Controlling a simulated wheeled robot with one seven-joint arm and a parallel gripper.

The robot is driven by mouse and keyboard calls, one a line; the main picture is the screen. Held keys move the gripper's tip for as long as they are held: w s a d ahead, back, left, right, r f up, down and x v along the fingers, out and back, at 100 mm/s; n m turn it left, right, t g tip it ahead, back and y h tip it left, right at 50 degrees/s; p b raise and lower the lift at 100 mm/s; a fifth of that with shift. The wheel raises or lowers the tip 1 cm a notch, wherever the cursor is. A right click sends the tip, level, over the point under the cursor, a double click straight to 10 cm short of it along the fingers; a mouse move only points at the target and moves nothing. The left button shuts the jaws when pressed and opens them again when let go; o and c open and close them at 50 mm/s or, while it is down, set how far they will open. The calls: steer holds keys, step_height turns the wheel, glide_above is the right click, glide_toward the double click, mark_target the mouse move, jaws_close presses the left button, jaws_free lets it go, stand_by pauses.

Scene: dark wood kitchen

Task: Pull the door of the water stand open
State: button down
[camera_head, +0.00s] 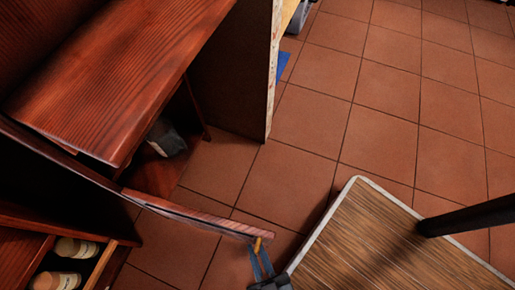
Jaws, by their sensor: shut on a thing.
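The water stand, which I take to be the dark reddish wood cabinet (120,70), fills the upper left. Its door (185,212) shows nearly edge-on as a long thin panel, standing out from the cabinet over the floor. A gap between door and cabinet shows a grey object (166,138) inside. A small yellow handle (257,244) is near the door's far right end. My gripper (260,258) is at the bottom centre with its bluish fingers shut on the handle. The fingertips partly cover the handle, and the picture's bottom edge cuts off the gripper's body.
A striped brown slab with a pale edge (385,245) is at the lower right, close to my gripper, with a black bar (465,217) across it. An open compartment with jars (66,248) is at the lower left. The tiled floor (380,90) is clear at the upper right.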

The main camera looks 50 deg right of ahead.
steer(key=shift+w+a+r+t, duration=0.2)
steer(key=shift+w+r+t, duration=0.1)
steer(key=shift+w, duration=0.3)
steer(key=c, duration=1.2)
jaws_free()
steer(key=shift+o, duration=0.2)
steer(key=shift+s+f, duration=0.15)
steer(key=shift+s, duration=0.1)
steer(key=shift+s, duration=0.1)
